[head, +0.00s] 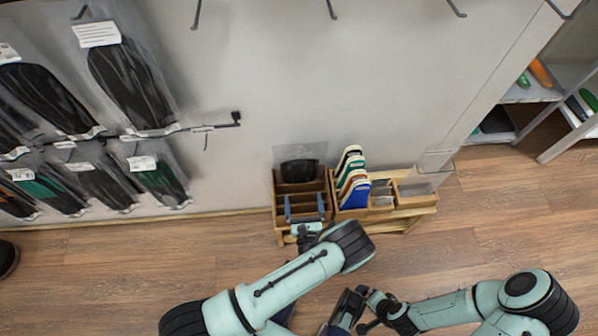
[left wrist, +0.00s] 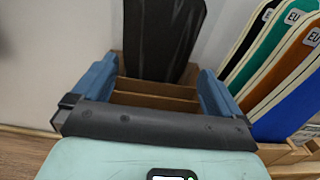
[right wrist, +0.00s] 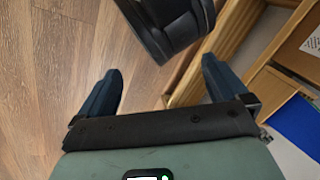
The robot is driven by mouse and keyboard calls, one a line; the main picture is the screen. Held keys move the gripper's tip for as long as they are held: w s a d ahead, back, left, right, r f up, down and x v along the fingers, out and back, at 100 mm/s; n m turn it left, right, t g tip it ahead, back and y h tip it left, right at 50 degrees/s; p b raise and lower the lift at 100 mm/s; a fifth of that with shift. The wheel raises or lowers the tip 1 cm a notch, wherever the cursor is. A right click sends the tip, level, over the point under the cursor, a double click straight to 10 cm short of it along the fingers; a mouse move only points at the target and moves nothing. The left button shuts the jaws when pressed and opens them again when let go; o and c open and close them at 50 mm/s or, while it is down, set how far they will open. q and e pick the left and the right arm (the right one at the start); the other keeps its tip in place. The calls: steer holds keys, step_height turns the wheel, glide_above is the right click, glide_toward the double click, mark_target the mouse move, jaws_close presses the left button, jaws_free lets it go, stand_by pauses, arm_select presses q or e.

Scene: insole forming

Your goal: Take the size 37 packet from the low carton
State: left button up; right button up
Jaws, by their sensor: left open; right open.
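The low carton (head: 283,186) is a brown box with dividers on a low wooden bench against the wall. A clear packet with a black insole (head: 299,171) stands upright at its back; no size number is readable. The packet also shows in the left wrist view (left wrist: 163,42), beyond the carton's dividers (left wrist: 155,101). My left gripper (head: 304,208) is open and empty over the front of the carton, with the packet ahead of its fingers and apart from them. My right gripper (right wrist: 160,85) is open and empty, above the floor in front of the bench.
Coloured insoles (head: 354,180) stand in a holder just right of the carton, with small trays (head: 415,189) further right on the bench (head: 420,209). Bagged insoles (head: 128,80) hang on the wall at left. Shelves (head: 530,94) stand at far right. The floor (head: 500,220) at right is clear.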

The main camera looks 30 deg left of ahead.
mark_target(300, 175)
arm_select(q)
steer(key=shift+b+x, duration=0.8)
steer(key=shift+x, duration=3.5)
steer(key=shift+a+r, duration=0.1)
steer(key=c, duration=0.9)
arm_select(e)
steer(key=w+f, duration=0.1)
steer(key=w+d, duration=0.1)
steer(key=shift+w+d+f+t, duration=0.2)
steer(key=shift+w+f+t, duration=0.15)
steer(key=shift+f+t, duration=0.05)
